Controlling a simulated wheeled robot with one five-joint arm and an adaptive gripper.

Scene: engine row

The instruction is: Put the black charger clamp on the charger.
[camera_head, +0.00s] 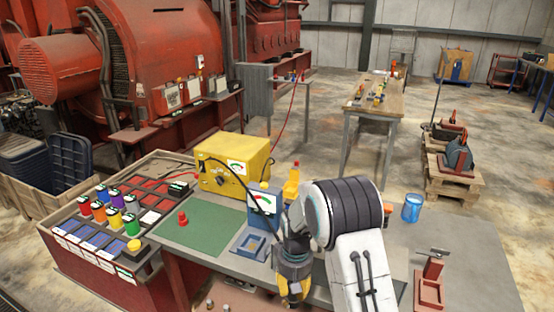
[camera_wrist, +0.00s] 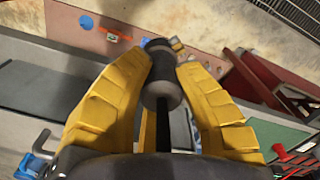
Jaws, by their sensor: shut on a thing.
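The yellow charger (camera_head: 235,165) stands at the back of the bench, with a dial on its front. A black cable arcs from it towards my gripper (camera_head: 294,290). My gripper points down over the front of the bench, apart from the charger and to its right. In the wrist view my gripper (camera_wrist: 164,70) has its yellow fingers shut on a black, round-bodied piece with a grey collar, which appears to be the black charger clamp (camera_wrist: 158,62). In the head view the held piece is hidden or too small to make out.
A blue meter (camera_head: 263,203) stands close behind my gripper, beside an orange bottle (camera_head: 292,182). A green mat (camera_head: 203,228) with a red knob (camera_head: 183,218) lies left. Coloured jars (camera_head: 115,221) fill the left rack. A red stand (camera_head: 430,285) is at right.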

